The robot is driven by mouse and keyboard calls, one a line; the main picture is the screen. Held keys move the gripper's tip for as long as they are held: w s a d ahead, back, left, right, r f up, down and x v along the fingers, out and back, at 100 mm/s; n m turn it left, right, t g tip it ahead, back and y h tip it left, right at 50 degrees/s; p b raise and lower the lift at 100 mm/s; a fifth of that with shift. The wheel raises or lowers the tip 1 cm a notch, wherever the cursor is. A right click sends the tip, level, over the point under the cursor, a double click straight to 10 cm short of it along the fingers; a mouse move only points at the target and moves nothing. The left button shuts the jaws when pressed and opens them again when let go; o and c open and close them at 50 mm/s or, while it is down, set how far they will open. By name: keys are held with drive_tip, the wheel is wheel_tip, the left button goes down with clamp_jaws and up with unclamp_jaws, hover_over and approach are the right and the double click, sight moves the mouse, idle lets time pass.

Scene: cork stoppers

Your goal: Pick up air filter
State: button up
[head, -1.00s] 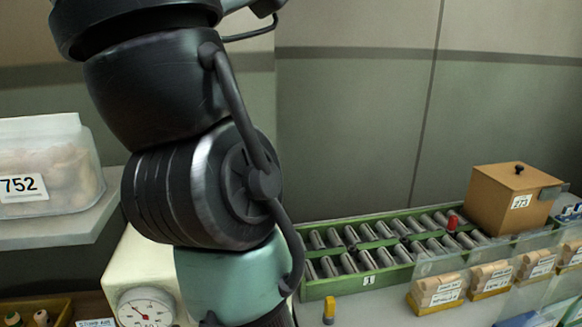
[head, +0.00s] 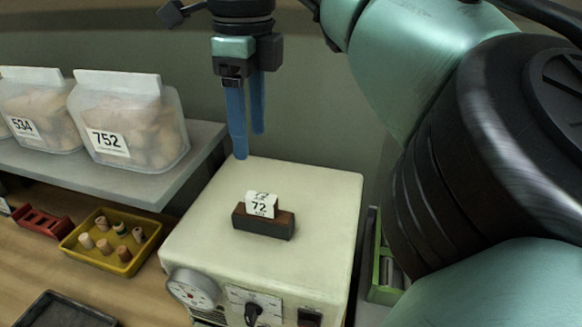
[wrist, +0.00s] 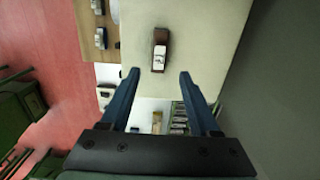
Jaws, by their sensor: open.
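Nothing in view is plainly marked as an air filter. A small dark brown block with a white tag reading 72 (head: 264,224) lies on the flat top of the cream machine (head: 315,190); I cannot tell if it is the filter. The wrist view also shows this block (wrist: 159,36), just beyond my fingertips and roughly centred between them. My gripper (head: 249,143) has two blue fingers pointing down, apart and empty, above the back of the machine top. The open fingers also show in the wrist view (wrist: 160,77).
A grey shelf (head: 110,180) with clear bags of corks, one tagged 752 (head: 130,122), stands left of the machine. Below it are a yellow tray (head: 75,252) of corks, a red rack (head: 42,224) and a dark tray (head: 65,312). A wall closes off the back.

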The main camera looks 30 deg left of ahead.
sight(261, 196)
drive_tip(key=f, duration=0.5)
drive_tip(key=f+p, duration=0.1)
drive_tip(key=f, duration=0.1)
drive_tip(key=shift+d+f, duration=0.2)
drive_tip(key=shift+d, duration=0.05)
drive_tip(key=shift+d+f+p, duration=0.1)
drive_tip(key=shift+f+p, duration=1.25)
drive_tip(key=shift+f, duration=1.3)
clamp_jaws()
